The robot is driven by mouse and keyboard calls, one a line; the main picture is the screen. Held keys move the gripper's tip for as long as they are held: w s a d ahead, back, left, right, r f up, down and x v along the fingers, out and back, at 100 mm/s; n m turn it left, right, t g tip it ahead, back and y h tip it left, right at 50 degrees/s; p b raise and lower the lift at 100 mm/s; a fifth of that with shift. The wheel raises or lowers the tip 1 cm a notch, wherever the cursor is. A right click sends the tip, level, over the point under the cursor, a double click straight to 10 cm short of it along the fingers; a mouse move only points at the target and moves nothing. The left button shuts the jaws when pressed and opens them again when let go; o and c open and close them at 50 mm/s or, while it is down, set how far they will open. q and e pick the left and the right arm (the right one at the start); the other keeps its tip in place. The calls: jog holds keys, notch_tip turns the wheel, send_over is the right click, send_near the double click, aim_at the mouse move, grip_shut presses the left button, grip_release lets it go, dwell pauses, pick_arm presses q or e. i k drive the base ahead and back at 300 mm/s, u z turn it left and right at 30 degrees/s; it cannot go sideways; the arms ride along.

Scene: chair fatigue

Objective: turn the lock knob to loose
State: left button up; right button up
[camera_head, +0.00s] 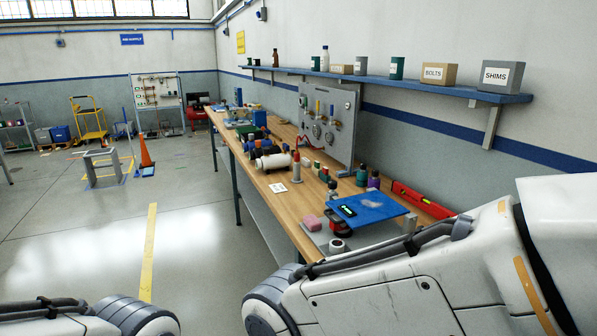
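I cannot make out a lock knob for certain. A grey upright panel (328,122) with round dials and small coloured parts stands on the wooden workbench (280,188); its details are too small to read. A grey frame (104,168) stands on the floor at the left, also too small to show a knob. Parts of my arms show at the bottom left and bottom right. Neither of my grippers is in view.
A blue plate (368,207) and a red level (423,199) lie at the bench's near end. A wall shelf (420,88) holds boxes and bottles. An orange cone (146,155) and a yellow cart (90,120) stand farther back.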

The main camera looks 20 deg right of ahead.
aim_at(332, 185)
jog(key=z, duration=0.15)
jog(key=i, duration=1.25)
jog(key=z, duration=0.25)
